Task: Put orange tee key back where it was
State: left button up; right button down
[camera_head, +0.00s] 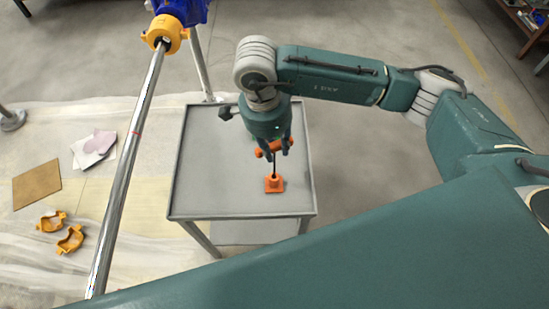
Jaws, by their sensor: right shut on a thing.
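The orange tee key (270,147) has an orange crossbar and a thin dark shaft that runs downward. My right gripper (275,150) is shut on its crossbar, above the grey table. Below it a small orange holder (274,184) with a square base stands on the table. The shaft's lower end meets the top of the holder in the picture; I cannot tell whether it is inside or just above it. My left gripper is not in view.
The grey metal table (215,185) is otherwise clear. A long chrome pole (128,165) with a yellow collar (165,33) slants past its left side. Yellow clamp pieces (70,239), a brown board (37,184) and pale sheets (94,148) lie on the floor at left.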

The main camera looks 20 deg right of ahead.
notch_tip(320, 180, down, 3)
jog(key=shift+r, duration=0.15)
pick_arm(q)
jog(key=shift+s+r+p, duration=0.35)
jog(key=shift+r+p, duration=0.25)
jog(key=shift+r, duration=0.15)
pick_arm(e)
notch_tip(320, 180, down, 4)
jog(key=shift+f, duration=0.15)
jog(key=shift+f, duration=0.1)
jog(key=c, duration=1.4)
grip_release()
jog(key=shift+c, duration=0.2)
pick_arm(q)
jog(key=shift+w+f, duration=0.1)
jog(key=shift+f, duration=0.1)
